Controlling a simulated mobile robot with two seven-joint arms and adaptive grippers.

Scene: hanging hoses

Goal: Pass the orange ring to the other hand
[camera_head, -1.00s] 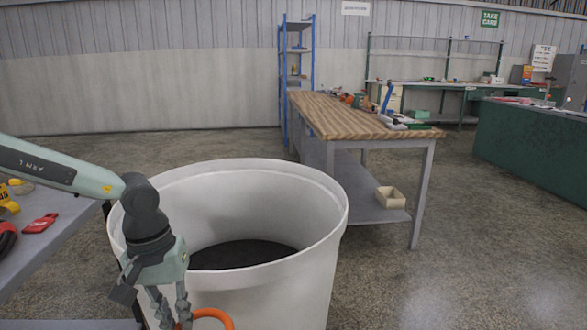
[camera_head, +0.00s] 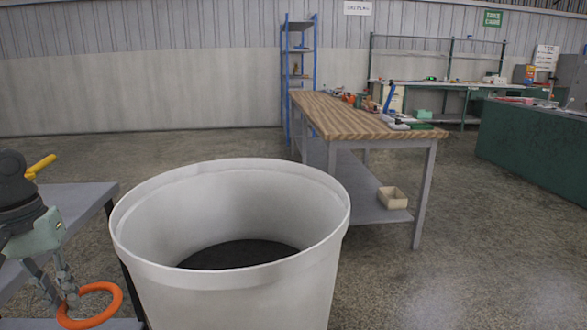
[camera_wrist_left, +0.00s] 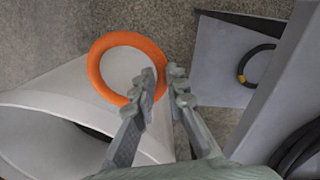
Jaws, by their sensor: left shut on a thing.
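The orange ring (camera_head: 117,302) is at the lower left of the head view, left of the white bin and held at one edge. My left gripper (camera_head: 68,296) is shut on the ring's rim. In the left wrist view the ring (camera_wrist_left: 96,65) stands out to the left of my left gripper's fingertips (camera_wrist_left: 164,84), its right edge between them. The right gripper is in neither view.
A large white bin (camera_head: 330,228) with a dark bottom stands in front of me. A grey table (camera_head: 85,205) is at its left. A wood-topped workbench (camera_head: 345,115) stands behind, right of the bin. Floor at the right is open.

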